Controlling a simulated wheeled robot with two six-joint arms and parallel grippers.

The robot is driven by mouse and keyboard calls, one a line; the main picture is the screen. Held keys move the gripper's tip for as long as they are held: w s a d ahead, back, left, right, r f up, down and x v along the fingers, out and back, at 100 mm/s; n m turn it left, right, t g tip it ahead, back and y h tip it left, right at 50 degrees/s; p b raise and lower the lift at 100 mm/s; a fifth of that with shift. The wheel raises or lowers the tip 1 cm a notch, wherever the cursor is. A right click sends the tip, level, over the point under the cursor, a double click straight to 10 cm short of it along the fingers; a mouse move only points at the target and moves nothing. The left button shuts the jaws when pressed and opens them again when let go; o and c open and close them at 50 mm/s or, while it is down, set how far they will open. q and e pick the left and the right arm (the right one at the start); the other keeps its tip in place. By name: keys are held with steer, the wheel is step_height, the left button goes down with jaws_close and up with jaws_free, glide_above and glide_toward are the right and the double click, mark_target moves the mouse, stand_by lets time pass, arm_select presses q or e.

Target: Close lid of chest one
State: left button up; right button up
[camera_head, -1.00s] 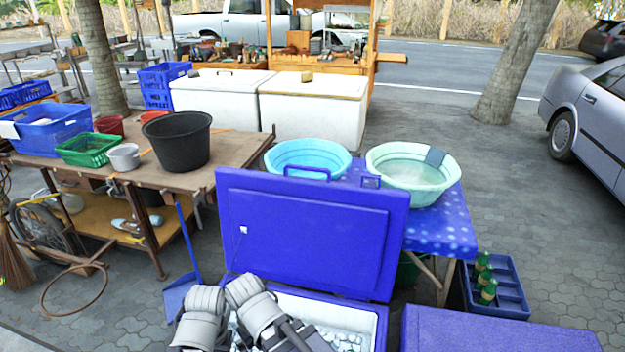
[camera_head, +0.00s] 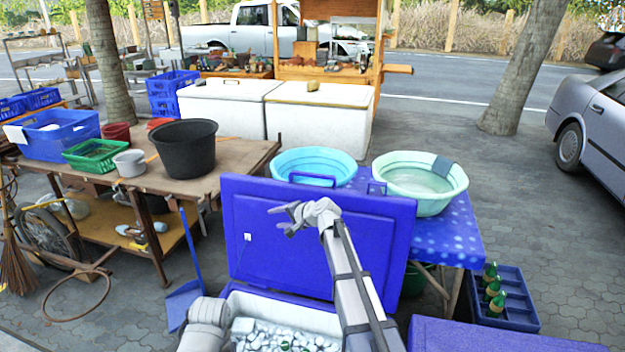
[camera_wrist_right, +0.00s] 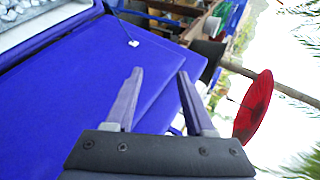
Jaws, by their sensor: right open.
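The open blue chest stands at the bottom centre of the head view. Its blue lid (camera_head: 300,262) is raised, leaning slightly back, with a handle on its top edge. The white-walled chest body (camera_head: 238,303) holds ice and a few green items. My right gripper (camera_head: 281,220) is open and empty, in front of the lid's inner face and pointing left; I cannot tell whether it touches. In the right wrist view, the open fingers (camera_wrist_right: 160,73) show against the blue lid (camera_wrist_right: 65,95), with ice in the top left corner. My left gripper is out of view; only part of my left arm shows.
A second blue chest (camera_head: 490,338) is shut at the bottom right, beside a blue crate (camera_head: 515,312) with green bottles. Behind the lid, a polka-dot table (camera_head: 455,230) carries two basins (camera_head: 420,180). A wooden table (camera_head: 190,178) with tubs stands left.

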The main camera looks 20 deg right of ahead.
mark_target(314, 176)
steer(key=w+d+r+m+t+h, duration=0.25)
steer(key=w+d+m, duration=0.2)
steer(key=d, duration=0.45)
steer(key=w+d+r+m+t+h, duration=0.1)
steer(key=w+d+r+m+t, duration=0.3)
steer(key=d, duration=0.6)
steer(key=shift+n+g+y, duration=0.25)
steer(key=shift+n+g, duration=0.1)
steer(key=shift+g, duration=0.4)
steer(key=shift+f+b+x, duration=0.15)
steer(key=shift+b+x, duration=0.4)
steer(key=shift+x, duration=1.6)
steer(key=shift+f+b+x, duration=0.15)
steer(key=shift+b+x, duration=0.4)
steer(key=shift+x, duration=1.6)
steer(key=shift+s+a, duration=0.15)
steer(key=shift+a, duration=0.05)
jaws_close()
steer(key=shift+s, duration=0.1)
